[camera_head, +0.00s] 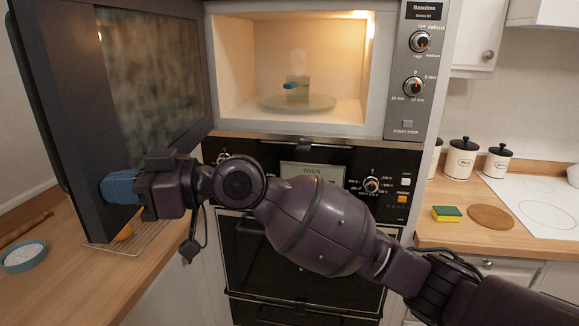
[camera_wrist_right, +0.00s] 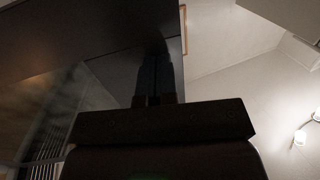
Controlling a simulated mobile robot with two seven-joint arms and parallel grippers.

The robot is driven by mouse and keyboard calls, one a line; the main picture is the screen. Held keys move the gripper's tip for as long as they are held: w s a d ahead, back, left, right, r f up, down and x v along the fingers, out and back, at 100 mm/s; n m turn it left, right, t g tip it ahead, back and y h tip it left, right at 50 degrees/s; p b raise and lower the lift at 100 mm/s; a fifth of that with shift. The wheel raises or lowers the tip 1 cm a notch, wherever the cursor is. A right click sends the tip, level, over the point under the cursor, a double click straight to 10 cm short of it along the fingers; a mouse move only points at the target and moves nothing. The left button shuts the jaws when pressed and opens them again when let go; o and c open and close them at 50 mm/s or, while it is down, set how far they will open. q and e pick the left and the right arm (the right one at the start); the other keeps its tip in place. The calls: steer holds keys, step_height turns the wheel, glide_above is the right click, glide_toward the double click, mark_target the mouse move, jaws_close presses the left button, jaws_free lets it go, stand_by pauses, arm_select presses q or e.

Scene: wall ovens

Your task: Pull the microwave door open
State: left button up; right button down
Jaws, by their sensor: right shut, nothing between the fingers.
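The microwave (camera_head: 395,100) has its lit inside in full view in the head view. Its dark door (camera_head: 75,110) stands wide open, swung out to the left. My right gripper (camera_head: 118,188) is shut and empty, with blue fingers, at the inner side of the door near its lower part. I cannot tell whether the fingers touch the door. In the right wrist view the dark fingers (camera_wrist_right: 156,78) lie in front of the door's dark surface (camera_wrist_right: 80,35). My left gripper is out of view.
A glass turntable (camera_head: 330,103) with a small pale object on it is inside the microwave. The oven (camera_head: 395,165) is below, partly hidden by my right arm. A wire rack (camera_head: 145,240) and a bowl (camera_head: 24,256) are on the left counter. Jars (camera_head: 462,160) and a sponge (camera_head: 447,214) are on the right.

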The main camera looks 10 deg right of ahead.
mark_target(60, 183)
steer(key=a+b, duration=0.1)
steer(key=a, duration=0.3)
steer(key=w+a+b, duration=0.1)
steer(key=a+b, duration=0.1)
steer(key=a, duration=0.2)
steer(key=w+a+b, duration=0.1)
steer(key=a, duration=0.4)
steer(key=shift+w, duration=0.2)
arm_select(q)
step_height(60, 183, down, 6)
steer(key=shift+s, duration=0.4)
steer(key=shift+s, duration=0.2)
arm_select(e)
steer(key=shift+d, duration=0.15)
